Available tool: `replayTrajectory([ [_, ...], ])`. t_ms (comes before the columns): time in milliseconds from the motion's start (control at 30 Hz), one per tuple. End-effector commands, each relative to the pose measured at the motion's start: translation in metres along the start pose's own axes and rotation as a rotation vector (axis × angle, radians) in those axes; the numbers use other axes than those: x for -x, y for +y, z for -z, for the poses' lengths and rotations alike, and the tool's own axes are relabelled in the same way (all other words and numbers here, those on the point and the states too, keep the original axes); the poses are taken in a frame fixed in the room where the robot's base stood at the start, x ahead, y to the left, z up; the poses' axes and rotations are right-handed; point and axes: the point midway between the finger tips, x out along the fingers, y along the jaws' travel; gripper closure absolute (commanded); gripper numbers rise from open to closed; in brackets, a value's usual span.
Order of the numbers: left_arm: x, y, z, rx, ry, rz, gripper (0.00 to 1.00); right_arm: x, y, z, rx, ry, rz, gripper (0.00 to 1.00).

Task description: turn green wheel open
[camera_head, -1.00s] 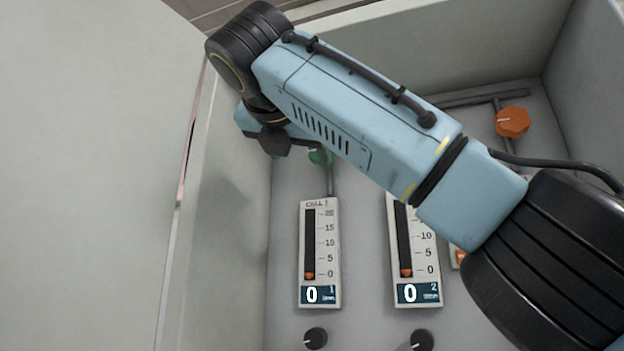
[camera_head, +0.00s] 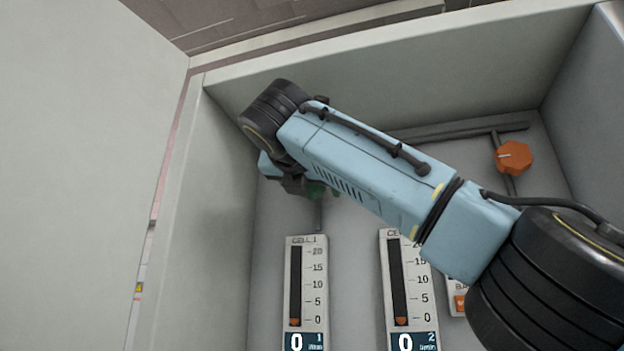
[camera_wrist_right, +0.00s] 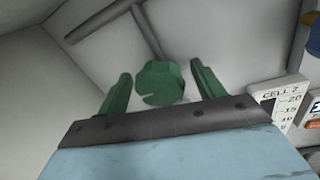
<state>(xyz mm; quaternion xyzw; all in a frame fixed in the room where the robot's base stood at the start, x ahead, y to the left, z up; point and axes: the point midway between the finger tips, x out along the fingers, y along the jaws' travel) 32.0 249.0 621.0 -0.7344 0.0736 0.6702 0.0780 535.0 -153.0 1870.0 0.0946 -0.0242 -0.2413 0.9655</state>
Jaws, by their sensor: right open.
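The green wheel (camera_wrist_right: 158,84) is a small scalloped knob on the panel, with a pale mark on its lower face. In the head view it shows only as a dark green patch (camera_head: 317,190), mostly hidden behind my right arm. My right gripper (camera_head: 296,185) is at the wheel. In the right wrist view its two green fingers are apart, one on each side of the wheel, with a gap visible on both sides. The gripper holds nothing. My left gripper is not in view.
Gauges for cell 1 (camera_head: 306,290) and cell 2 (camera_head: 398,310) stand below, both reading 0. An orange knob (camera_head: 514,158) sits on a pipe at the upper right. The cabinet's left wall (camera_head: 213,215) is close to the gripper. A large pale panel (camera_head: 70,160) fills the left.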

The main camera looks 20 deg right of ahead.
Motion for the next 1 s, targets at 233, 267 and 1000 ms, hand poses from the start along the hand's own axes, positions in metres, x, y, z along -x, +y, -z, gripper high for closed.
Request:
replayTrajectory([
  [233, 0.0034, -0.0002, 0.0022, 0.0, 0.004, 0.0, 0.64, -0.0101, -0.0003, 0.0, -0.001, 0.0, 0.0, 0.32],
  [267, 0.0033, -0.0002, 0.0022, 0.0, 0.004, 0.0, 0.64, -0.0102, -0.0003, 0.0001, -0.001, 0.0, 0.0, 0.32],
  [1000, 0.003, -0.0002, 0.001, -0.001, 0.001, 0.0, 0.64, -0.0098, 0.0003, 0.0007, -0.026, -0.002, -0.002, 0.75],
])
